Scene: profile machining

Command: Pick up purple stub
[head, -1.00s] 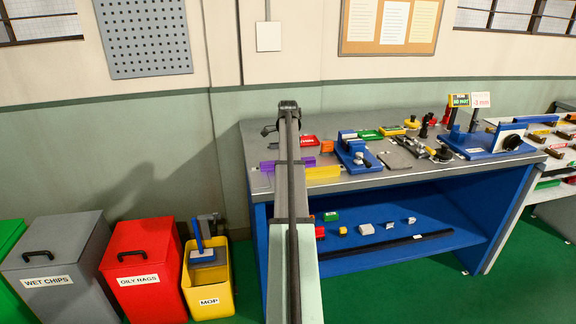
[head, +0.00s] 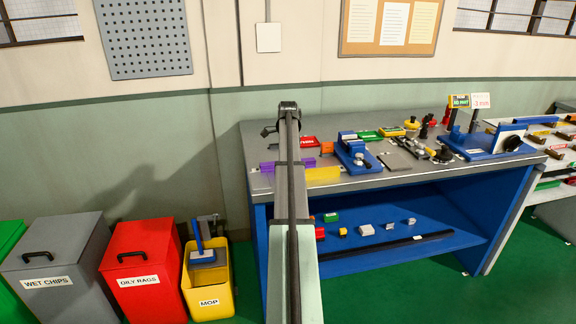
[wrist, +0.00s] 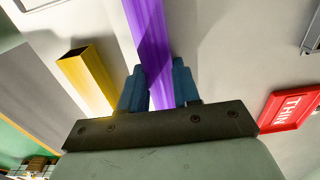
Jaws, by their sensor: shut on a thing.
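The purple stub (wrist: 148,40) is a long purple bar that runs between the two blue fingers of my gripper (wrist: 160,88) in the wrist view. My gripper is shut on it. In the head view the purple stub (head: 268,167) shows on both sides of my arm, near the left end of the bench top. My arm hides its middle and the gripper there. I cannot tell whether the stub touches the bench.
A yellow profile (wrist: 82,75) lies left of the stub, close to my gripper. A red tray marked THIN (wrist: 291,107) is to the right. A blue vise (head: 354,152) stands right of my arm on the grey bench (head: 425,172).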

